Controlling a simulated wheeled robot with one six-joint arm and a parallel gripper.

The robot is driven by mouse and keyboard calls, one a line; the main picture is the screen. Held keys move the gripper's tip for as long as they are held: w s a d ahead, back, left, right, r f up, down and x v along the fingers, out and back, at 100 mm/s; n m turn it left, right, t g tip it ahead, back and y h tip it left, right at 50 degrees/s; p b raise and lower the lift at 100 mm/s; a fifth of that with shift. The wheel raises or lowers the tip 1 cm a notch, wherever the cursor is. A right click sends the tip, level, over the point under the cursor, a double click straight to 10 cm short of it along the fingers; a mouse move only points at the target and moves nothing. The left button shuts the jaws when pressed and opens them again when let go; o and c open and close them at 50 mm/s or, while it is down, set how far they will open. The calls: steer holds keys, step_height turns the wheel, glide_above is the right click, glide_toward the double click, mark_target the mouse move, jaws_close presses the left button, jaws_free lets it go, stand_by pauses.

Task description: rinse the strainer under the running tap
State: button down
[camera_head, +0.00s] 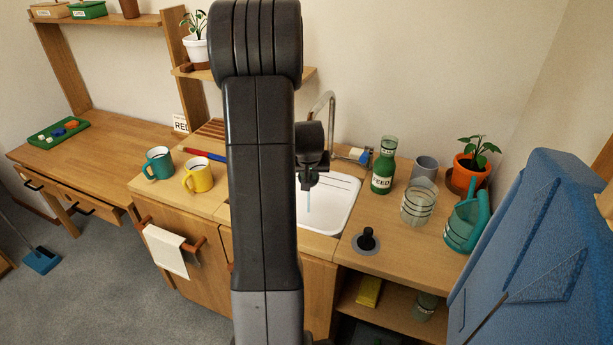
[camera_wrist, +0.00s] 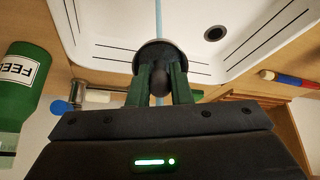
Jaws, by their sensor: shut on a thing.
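My gripper (camera_wrist: 160,82) is shut on the dark knob of the strainer (camera_wrist: 152,47), a small round piece with a grey rim. It holds the strainer over the white sink (camera_wrist: 255,32). A thin pale-blue stream of water (camera_wrist: 158,18) meets the strainer's rim in the wrist view; I cannot tell how much of the strainer it wets. In the head view my gripper (camera_head: 311,178) is over the sink (camera_head: 338,205), with the water (camera_head: 308,203) showing just below it. The curved metal tap (camera_head: 331,100) stands behind; my arm hides part of the sink, and the strainer is hard to make out there.
Right of the sink stand a green FEED bottle (camera_head: 383,168), a glass jar (camera_head: 418,204), a grey cup (camera_head: 425,167), a teal watering can (camera_head: 466,222) and a grey disc with a black knob (camera_head: 367,240). Yellow (camera_head: 198,177) and teal (camera_head: 158,164) mugs stand left.

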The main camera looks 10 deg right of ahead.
steer(key=shift+s+d, duration=0.1)
steer(key=shift+s, duration=0.05)
steer(key=shift+w+a+b, duration=0.3)
steer(key=shift+w+a, duration=0.05)
steer(key=shift+w, duration=0.15)
steer(key=s+a+b, duration=0.5)
steer(key=a, duration=0.1)
steer(key=shift+a, duration=0.25)
stand_by(0.7)
stand_by(1.1)
steer(key=s+a+r, duration=0.3)
steer(key=a+r, duration=0.1)
stand_by(0.5)
